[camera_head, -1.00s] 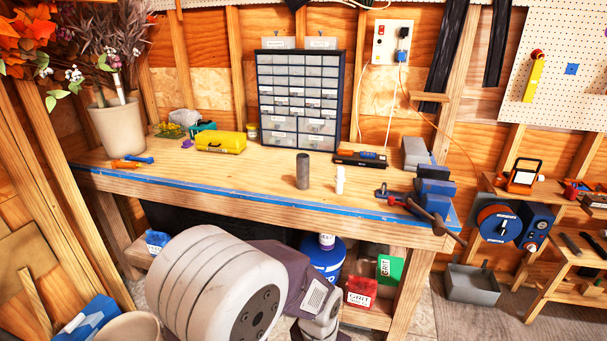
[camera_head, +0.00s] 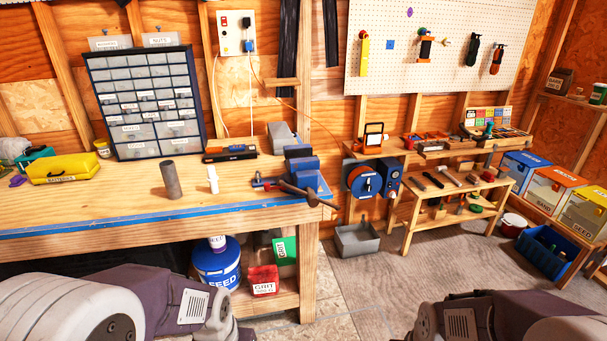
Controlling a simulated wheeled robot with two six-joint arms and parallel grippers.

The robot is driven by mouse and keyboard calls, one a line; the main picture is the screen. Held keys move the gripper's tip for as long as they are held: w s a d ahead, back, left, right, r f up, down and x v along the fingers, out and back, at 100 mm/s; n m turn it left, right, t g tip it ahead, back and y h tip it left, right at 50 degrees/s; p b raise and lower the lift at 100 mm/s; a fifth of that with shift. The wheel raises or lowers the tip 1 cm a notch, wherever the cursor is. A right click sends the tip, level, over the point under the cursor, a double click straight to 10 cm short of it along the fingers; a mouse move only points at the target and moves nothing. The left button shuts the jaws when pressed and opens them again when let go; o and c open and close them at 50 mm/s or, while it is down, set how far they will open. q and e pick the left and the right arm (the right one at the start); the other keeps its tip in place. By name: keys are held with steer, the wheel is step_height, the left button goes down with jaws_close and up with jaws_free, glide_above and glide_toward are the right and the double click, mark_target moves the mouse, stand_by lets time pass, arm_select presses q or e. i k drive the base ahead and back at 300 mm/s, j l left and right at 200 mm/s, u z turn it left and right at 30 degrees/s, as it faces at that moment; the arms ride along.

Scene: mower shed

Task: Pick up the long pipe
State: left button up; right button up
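A dark grey pipe (camera_head: 171,180) stands upright on the wooden workbench (camera_head: 110,205), close to its blue front edge. It is the longer of two upright cylinders there. A thinner, shorter white piece (camera_head: 212,180) stands just to its right, apart from it. Nothing holds the pipe. Parts of my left arm show at the bottom left and parts of my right arm at the bottom right. Neither gripper's fingers are in view.
A blue vise (camera_head: 300,165) with a protruding handle sits at the bench's right end. A low shelf table (camera_head: 450,185) stands right.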

mark_target(169, 173)
steer(key=i+j+z, duration=0.1)
steer(key=j+z, duration=0.15)
steer(key=j, duration=0.25)
steer(key=j+z, duration=0.2)
steer(key=j, duration=0.3)
steer(key=j+z, duration=0.25)
steer(key=j, duration=0.25)
steer(key=j+z, duration=0.2)
steer(key=j, duration=0.3)
steer(key=k+j+z, duration=0.1)
steer(key=j+z, duration=0.15)
steer(key=j, duration=0.25)
steer(key=k+j+z, duration=0.2)
steer(key=j, duration=0.3)
steer(key=j+z, duration=0.25)
steer(key=j, duration=0.25)
steer(key=k, duration=0.05)
